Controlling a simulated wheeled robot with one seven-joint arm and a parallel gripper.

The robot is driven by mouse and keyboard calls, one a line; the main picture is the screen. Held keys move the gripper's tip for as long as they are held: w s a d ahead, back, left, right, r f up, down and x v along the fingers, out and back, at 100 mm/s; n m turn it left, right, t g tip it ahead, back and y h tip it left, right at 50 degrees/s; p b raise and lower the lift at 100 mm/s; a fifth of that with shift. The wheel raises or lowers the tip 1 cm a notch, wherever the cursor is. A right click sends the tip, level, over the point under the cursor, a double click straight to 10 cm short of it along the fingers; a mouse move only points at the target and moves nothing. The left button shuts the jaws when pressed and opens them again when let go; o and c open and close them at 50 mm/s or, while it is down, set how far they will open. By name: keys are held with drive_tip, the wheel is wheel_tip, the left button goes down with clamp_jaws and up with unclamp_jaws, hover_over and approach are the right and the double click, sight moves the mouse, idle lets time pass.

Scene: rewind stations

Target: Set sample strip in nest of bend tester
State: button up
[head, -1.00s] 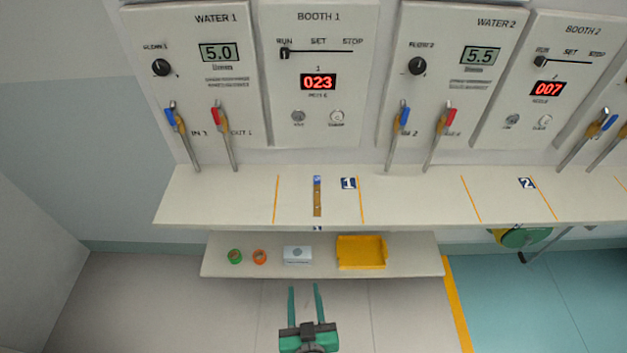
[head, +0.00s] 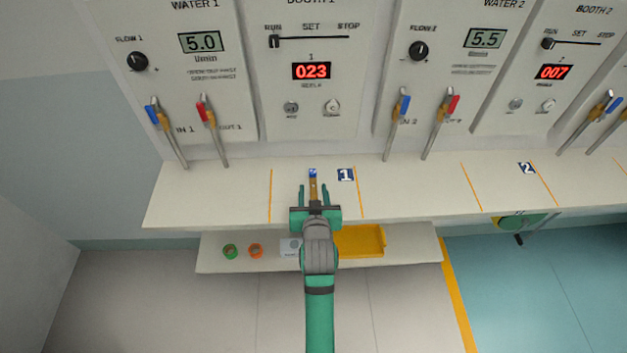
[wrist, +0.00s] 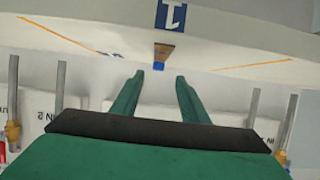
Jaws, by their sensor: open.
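The sample strip (head: 313,176) is a narrow brown strip with a blue end. It lies on the counter between two orange lines, near the label 1. My gripper (head: 314,190) is open and empty; in the head view its fingers appear on either side of the strip, and its palm hides the strip's near part. In the wrist view the strip (wrist: 164,52) shows beyond the gap between the open fingertips (wrist: 160,78), apart from them. I cannot clearly identify the bend tester; a small light box (head: 289,246) on the lower shelf is partly hidden by my arm.
The lower shelf (head: 215,257) also holds a green ring (head: 230,251), an orange ring (head: 255,250) and a yellow tray (head: 362,240). Blue- and red-handled valves (head: 210,125) stand behind the counter (head: 220,195). The counter beside the strip is clear.

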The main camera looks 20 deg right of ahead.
sight(313, 175)
drive_tip(key=shift+r+x, duration=0.15)
drive_tip(key=shift+x, duration=1.8)
drive_tip(key=shift+r+x, duration=0.15)
drive_tip(key=shift+x, duration=1.75)
drive_tip(key=shift+d, duration=0.25)
drive_tip(key=shift+c, duration=0.6)
clamp_jaws()
